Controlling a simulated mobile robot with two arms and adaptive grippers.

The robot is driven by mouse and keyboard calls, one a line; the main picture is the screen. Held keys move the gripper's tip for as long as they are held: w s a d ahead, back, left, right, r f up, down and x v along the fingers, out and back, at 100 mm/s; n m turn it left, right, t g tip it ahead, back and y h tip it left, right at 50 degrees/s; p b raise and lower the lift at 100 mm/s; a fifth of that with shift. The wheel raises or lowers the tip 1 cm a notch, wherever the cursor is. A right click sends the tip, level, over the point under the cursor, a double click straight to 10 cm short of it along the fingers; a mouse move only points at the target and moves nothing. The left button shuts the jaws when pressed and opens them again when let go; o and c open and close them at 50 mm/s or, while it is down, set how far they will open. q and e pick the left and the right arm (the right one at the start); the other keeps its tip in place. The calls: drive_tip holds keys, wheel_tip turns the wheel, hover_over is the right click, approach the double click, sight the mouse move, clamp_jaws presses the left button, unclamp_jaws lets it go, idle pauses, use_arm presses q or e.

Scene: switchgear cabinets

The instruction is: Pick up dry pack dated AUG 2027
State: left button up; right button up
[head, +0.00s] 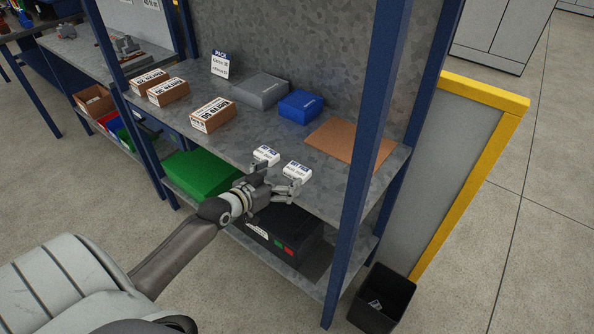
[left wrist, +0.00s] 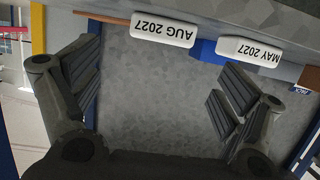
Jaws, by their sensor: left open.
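Two small white packs lie on the grey metal shelf near its front edge. In the left wrist view, which is upside down, one pack (left wrist: 162,30) reads AUG 2027 and the other (left wrist: 252,50) reads MAY 2027. In the head view the AUG pack (head: 297,171) is the right one, nearer the brown mat, and the MAY pack (head: 266,155) is the left one; their dates are unreadable there. My left gripper (head: 278,188) is open and empty at the shelf's front edge, and in its wrist view (left wrist: 158,85) the AUG pack is ahead, apart from the fingers.
On the shelf (head: 240,147) are several labelled brown boxes (head: 212,115), a grey box (head: 261,90), a blue box (head: 301,106), a brown mat (head: 347,139) and a PACK sign (head: 221,63). A blue post (head: 368,150) rises at the right front. A black bin (head: 382,298) stands on the floor.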

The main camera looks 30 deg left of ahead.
sight(299, 168)
use_arm(q)
drive_tip(key=shift+f+p+x, duration=0.15)
drive_tip(key=shift+p+x, duration=0.05)
drive_tip(key=shift+x, duration=1.4)
drive_tip(key=shift+f+p+x, duration=0.15)
drive_tip(key=shift+x, duration=1.45)
drive_tip(key=shift+s, duration=0.15)
drive_tip(key=shift+c, duration=0.3)
drive_tip(key=c, duration=1)
drive_tip(key=shift+c, duration=0.3)
drive_tip(key=shift+r, duration=0.2)
